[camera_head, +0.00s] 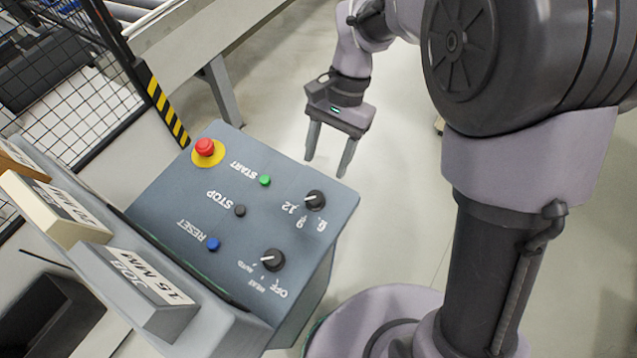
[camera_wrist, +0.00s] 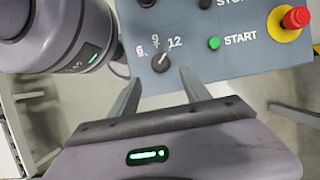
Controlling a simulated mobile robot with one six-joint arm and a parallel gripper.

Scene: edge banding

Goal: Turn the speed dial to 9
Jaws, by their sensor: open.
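The speed dial (camera_head: 315,200) is a small black knob with a white pointer line, near the right edge of the grey control panel (camera_head: 165,200). Marks 6, 9 and 12 are printed around it. In the wrist view the dial (camera_wrist: 160,64) shows just beyond and between my fingertips, and its pointer aims up-right toward the 12. My gripper (camera_head: 327,164) is open and empty, fingers pointing down, beyond the panel's far right edge in the head view. My gripper's two fingers (camera_wrist: 160,78) appear apart, not closed around the dial.
A second black dial (camera_head: 273,260) marked OFF, AUTO and HEAT sits nearby. A green START button (camera_head: 265,180), black STOP button (camera_head: 240,210), blue RESET button (camera_head: 214,244) and red emergency stop (camera_head: 205,147) are on the panel. Labelled blocks (camera_head: 140,290) stand at left.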

